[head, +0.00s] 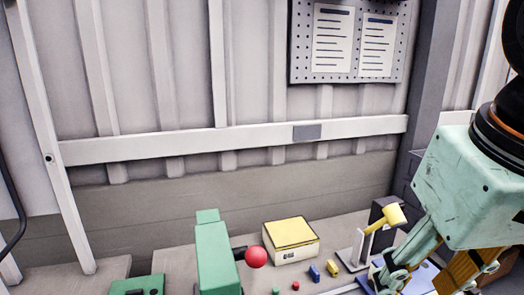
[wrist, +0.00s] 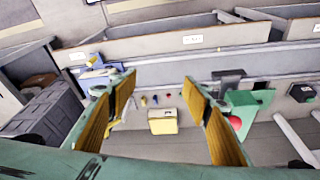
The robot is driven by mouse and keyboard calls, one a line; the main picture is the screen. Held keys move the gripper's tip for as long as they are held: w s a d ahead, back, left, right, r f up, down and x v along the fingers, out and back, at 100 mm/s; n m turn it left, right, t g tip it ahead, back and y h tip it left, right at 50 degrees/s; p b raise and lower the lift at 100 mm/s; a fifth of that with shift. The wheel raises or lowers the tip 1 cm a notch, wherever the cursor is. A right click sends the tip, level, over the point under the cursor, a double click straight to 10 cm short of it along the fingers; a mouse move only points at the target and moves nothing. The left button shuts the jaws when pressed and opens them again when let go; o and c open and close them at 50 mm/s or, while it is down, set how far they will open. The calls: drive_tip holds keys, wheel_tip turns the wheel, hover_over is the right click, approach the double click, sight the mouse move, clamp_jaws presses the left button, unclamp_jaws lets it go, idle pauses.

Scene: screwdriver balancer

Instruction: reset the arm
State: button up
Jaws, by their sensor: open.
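My gripper (head: 428,276) is at the lower right of the head view, pointing down, with a mint-green body and yellow-brown finger pads; its lower end is cut off by the frame edge. In the wrist view my gripper (wrist: 160,88) has its two fingers spread wide apart, with nothing between the pads. Beyond the gap a yellow-topped box (wrist: 163,122) shows on the bench, well away from the fingers. In the head view a yellow cylindrical tool head (head: 385,218) on a grey stand is just left of my gripper; I cannot tell whether they touch.
On the bench are a yellow-lidded box (head: 291,237), a green machine with a red ball knob (head: 256,257), and several small blue, yellow and red pieces. A pegboard (head: 346,42) with two sheets hangs on the wall. A dark grey crate (wrist: 45,115) is left in the wrist view.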

drive_tip(key=shift+t, duration=0.3)
drive_tip(key=shift+s+a+f+b, duration=0.15)
drive_tip(key=shift+s+f+b, duration=0.05)
drive_tip(key=shift+s+f, duration=0.6)
drive_tip(key=shift+s+a+f+b, duration=0.2)
drive_tip(key=shift+s+f, duration=0.45)
drive_tip(key=shift+s, duration=0.25)
